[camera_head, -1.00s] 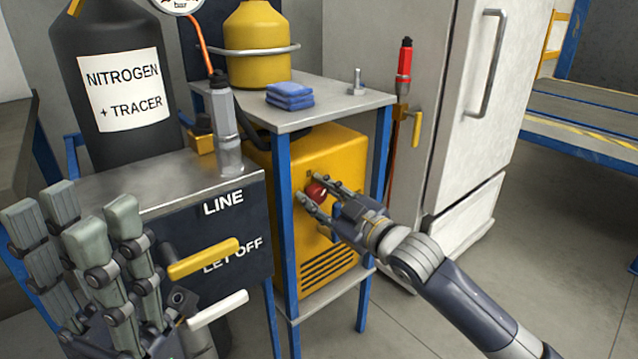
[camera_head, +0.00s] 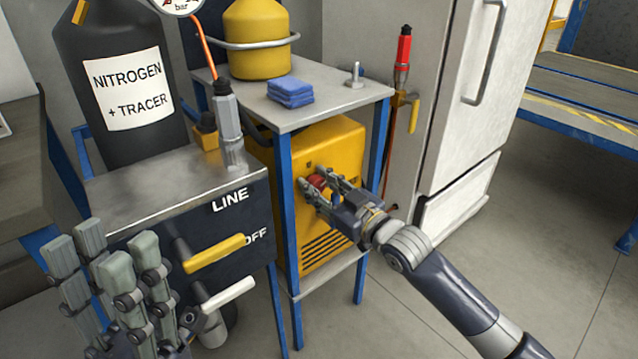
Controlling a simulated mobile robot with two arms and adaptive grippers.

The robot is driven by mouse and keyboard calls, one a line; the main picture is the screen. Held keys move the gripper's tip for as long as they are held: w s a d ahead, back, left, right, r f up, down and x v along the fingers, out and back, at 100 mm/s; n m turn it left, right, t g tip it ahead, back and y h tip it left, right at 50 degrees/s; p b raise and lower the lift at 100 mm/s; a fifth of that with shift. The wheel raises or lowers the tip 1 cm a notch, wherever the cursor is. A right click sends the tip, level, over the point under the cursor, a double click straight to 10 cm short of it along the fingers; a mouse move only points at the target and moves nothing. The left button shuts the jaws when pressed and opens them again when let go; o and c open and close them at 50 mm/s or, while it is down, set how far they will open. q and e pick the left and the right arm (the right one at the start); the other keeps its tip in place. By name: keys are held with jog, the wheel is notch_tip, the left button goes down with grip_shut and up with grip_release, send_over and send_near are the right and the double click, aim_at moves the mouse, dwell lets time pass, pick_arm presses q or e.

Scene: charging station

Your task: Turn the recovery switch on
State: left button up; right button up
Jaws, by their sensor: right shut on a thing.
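The recovery switch appears as a red knob (camera_head: 317,181) on the front of the yellow machine (camera_head: 345,150), on the lower shelf of the blue-legged stand. My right gripper (camera_head: 314,187) has its fingers around the red knob and is shut on it. The fingers cover part of the knob, so its exact setting cannot be read. My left gripper (camera_head: 115,285) is at the lower left, fingers raised and spread apart, holding nothing, in front of the dark valve panel.
The dark panel (camera_head: 240,226) carries a yellow lever (camera_head: 213,254) and a white lever (camera_head: 228,292) near my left gripper. A nitrogen cylinder (camera_head: 115,45) stands behind it. Blue cloths (camera_head: 290,92) lie on the stand's top (camera_head: 330,105). A white fridge (camera_head: 465,110) stands to the right.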

jog(key=o, duration=1.1)
jog(key=v, duration=1.2)
